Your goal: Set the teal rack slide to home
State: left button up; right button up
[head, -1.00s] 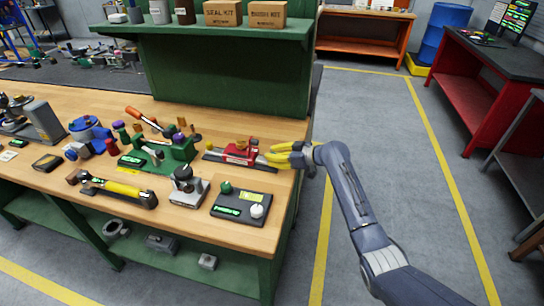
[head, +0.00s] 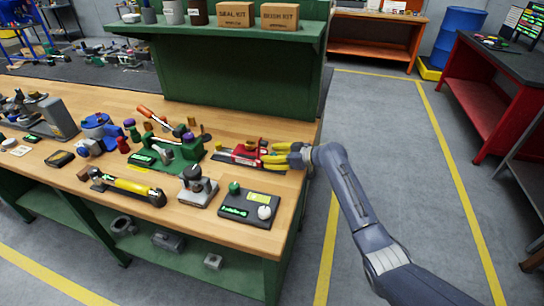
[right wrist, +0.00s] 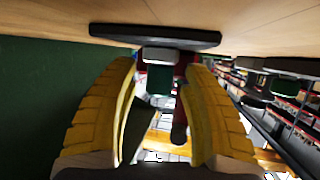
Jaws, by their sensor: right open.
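A red slide fixture (head: 243,151) on a dark base lies near the right end of the wooden bench in the head view. My right gripper (head: 270,158), with yellow fingers, is at its right end, low over the bench. In the right wrist view my right gripper (right wrist: 165,90) is open, its fingers spread on either side of a small dark teal block (right wrist: 160,78). Red parts of the fixture (right wrist: 183,62) show behind the block. I cannot tell whether the fingers touch it. In the head view the fingers hide the fixture's right end. My left gripper is not in view.
A black box with a green and a white knob (head: 249,206) stands in front of the fixture. A green fixture with coloured knobs (head: 178,154) is to its left. A green shelf panel (head: 240,75) rises behind. The bench's right edge lies just under my right wrist.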

jog(key=v, duration=1.2)
dwell(0.4)
